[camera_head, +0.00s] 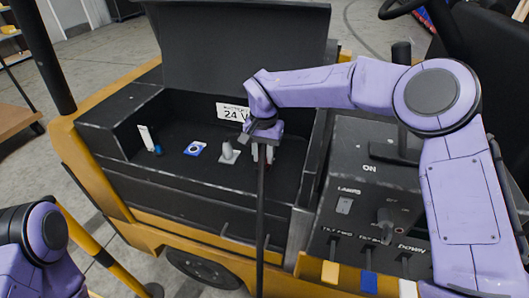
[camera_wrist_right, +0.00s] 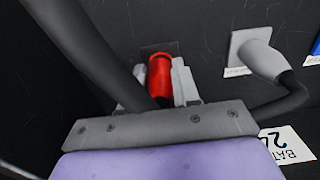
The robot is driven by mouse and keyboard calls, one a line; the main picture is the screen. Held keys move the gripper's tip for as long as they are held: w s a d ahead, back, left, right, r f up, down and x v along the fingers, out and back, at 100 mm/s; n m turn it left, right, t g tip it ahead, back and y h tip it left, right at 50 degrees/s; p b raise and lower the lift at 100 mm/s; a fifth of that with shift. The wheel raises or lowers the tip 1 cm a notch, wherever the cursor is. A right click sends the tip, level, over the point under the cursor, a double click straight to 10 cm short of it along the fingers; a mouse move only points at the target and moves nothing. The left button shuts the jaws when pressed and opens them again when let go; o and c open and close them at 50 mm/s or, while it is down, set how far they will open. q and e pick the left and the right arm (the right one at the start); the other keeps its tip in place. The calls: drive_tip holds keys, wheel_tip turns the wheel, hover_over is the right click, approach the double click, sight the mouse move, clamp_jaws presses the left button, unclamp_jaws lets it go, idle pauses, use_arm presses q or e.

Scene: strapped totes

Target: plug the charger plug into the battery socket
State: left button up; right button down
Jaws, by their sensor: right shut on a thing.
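My right gripper (camera_head: 264,150) is low in the dark compartment of the yellow truck. In the right wrist view its two grey fingers (camera_wrist_right: 165,85) are shut on the red charger plug (camera_wrist_right: 160,76). A thick black cable (camera_head: 261,215) hangs from the plug over the compartment's front edge. Just beyond the plug's far end is a dark square plate (camera_wrist_right: 158,47), which may be the battery socket. I cannot tell whether the plug is in it or only close to it. Part of my left arm shows at lower left; its gripper is out of the picture.
A grey connector (camera_head: 229,152) with a black lead (camera_wrist_right: 285,102) stands beside the plug. A blue-and-white fitting (camera_head: 195,148) and a white-and-blue item (camera_head: 148,139) lie further left. A "24 V" label (camera_head: 233,112) is behind. A control panel (camera_head: 365,200) stands to the right.

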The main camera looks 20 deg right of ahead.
drive_tip(key=shift+p, duration=0.35)
idle(0.6)
drive_tip(key=shift+p, duration=0.55)
idle(0.6)
drive_tip(key=shift+p, duration=0.55)
drive_tip(key=shift+f, duration=0.55)
drive_tip(key=c, duration=0.7)
unclamp_jaws()
drive_tip(key=shift+c, duration=0.2)
